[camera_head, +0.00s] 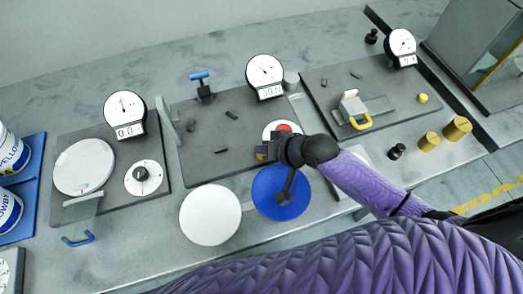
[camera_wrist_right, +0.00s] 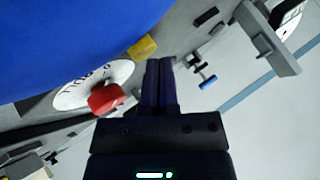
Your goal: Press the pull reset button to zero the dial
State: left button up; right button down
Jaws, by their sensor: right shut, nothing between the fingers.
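A red button (camera_head: 284,127) sits on a white round lettered plate (camera_head: 268,134) on the middle grey panel, partly hidden behind my right gripper. My right gripper (camera_head: 272,150) is shut and empty, just in front of the plate in the head view. In the right wrist view the closed fingers (camera_wrist_right: 158,68) lie right of the red button (camera_wrist_right: 106,98), and no contact shows. The plate's lettering is only partly readable. The middle panel's dial (camera_head: 264,70) stands at its back, with a needle and a small readout. My left gripper is not in view.
A blue disc (camera_head: 285,203) and a white disc (camera_head: 210,214) lie in front of the panel. A small yellow block (camera_wrist_right: 142,46) is close to the fingertips. A blue-handled clamp (camera_head: 201,82) stands behind. Other dial stations flank the panel left and right.

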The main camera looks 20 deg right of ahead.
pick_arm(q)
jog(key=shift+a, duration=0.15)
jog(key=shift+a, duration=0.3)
pick_arm(e)
jog(key=shift+f, duration=0.1)
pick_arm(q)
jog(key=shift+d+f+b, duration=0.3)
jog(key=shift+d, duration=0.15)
pick_arm(e)
jog(key=shift+f, duration=0.4)
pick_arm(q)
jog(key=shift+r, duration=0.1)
pick_arm(e)
jog(key=shift+r, duration=0.1)
jog(key=shift+r+p, duration=0.9)
jog(key=shift+p, duration=0.25)
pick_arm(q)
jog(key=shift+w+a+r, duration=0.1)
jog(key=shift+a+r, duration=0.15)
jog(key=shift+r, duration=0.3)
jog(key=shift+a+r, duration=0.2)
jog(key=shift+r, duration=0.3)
